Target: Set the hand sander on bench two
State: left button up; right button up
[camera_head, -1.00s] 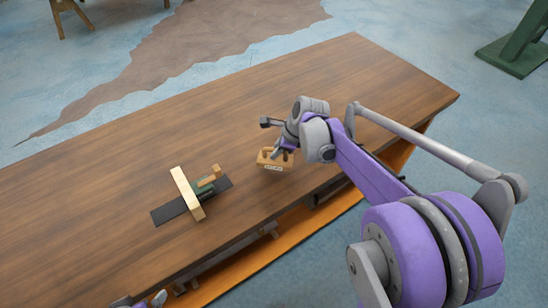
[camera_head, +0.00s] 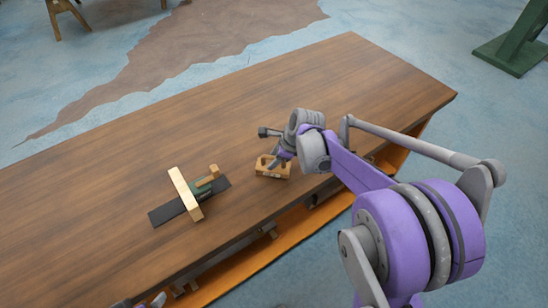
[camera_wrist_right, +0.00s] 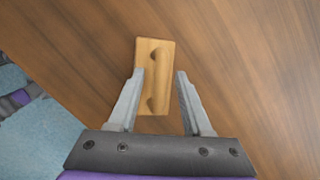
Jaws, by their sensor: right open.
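A small light-wood block with two raised knobs, which looks like the hand sander (camera_head: 272,167), lies on the brown wooden bench (camera_head: 330,85) near its front edge. In the right wrist view the hand sander (camera_wrist_right: 152,88) lies beyond and partly between the open fingers. My right gripper (camera_wrist_right: 160,76) is open close above it. The left finger overlaps its edge in the picture and the right finger is just beside it; contact cannot be told. My left gripper (camera_head: 158,299) barely shows at the bottom edge.
A black strip (camera_head: 168,213) with a green tool (camera_head: 200,191) and a pale wooden bar (camera_head: 184,191) across it lies to the left of the sander. The bench's far and right parts are bare. A green stand (camera_head: 515,45) is on the floor at upper right.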

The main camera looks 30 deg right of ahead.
jog(key=shift+r, duration=0.25)
jog(key=p+v, duration=0.1)
jog(key=v, duration=1)
jog(key=s+a+f+n+h, duration=0.1)
jog(key=s+a+f+n, duration=0.3)
jog(key=s+n, duration=0.5)
jog(key=s+a+f+n+h, duration=0.1)
jog(key=s+a+f+n, duration=0.2)
jog(key=s+a+n, duration=0.5)
jog(key=a+n, duration=0.1)
jog(key=n, duration=0.7)
jog(key=shift+s+f+n+t, duration=0.3)
jog(key=shift+s+f, duration=0.05)
jog(key=shift+s, duration=0.05)
